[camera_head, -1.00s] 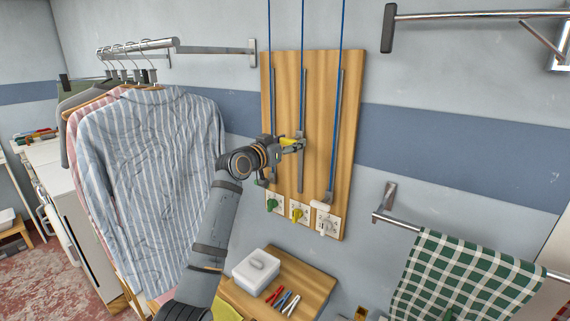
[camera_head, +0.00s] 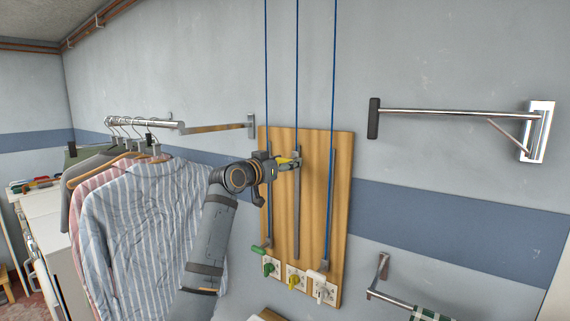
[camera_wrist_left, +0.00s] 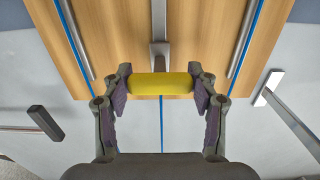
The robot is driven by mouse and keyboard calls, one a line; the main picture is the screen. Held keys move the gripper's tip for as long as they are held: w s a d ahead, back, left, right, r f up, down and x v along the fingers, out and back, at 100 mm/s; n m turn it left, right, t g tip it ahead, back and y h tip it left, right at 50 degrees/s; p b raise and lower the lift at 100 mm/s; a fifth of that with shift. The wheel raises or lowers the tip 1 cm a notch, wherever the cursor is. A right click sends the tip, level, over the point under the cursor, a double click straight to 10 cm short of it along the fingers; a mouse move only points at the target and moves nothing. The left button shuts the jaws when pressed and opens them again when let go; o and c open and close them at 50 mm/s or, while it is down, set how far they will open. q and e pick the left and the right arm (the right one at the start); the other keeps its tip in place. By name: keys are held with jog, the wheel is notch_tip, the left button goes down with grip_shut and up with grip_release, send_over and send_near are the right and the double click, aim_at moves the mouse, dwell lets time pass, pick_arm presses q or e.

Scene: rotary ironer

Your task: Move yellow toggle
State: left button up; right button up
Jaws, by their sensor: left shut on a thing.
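The yellow toggle (camera_head: 285,160) is a short yellow bar on the middle track of a wooden board (camera_head: 341,190). My left gripper (camera_head: 291,161) is shut on it near the top of the board. In the left wrist view the yellow toggle (camera_wrist_left: 160,84) lies crosswise between both finger pads of my left gripper (camera_wrist_left: 161,88). A grey track and a blue cord line up with it there. In the head view my gripper partly covers the toggle. My right gripper is not in view.
A green toggle (camera_head: 261,248) and a white toggle (camera_head: 316,275) sit low on the side tracks. White plates with a green knob (camera_head: 269,269) and a yellow knob (camera_head: 293,283) line the board's bottom. Striped shirts (camera_head: 140,230) hang left. A wall rail (camera_head: 450,111) is right.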

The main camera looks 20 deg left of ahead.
pick_arm(q)
jog(key=shift+r, duration=0.35)
jog(key=o, duration=1.7)
jog(key=shift+f, duration=0.1)
jog(key=v, duration=1.2)
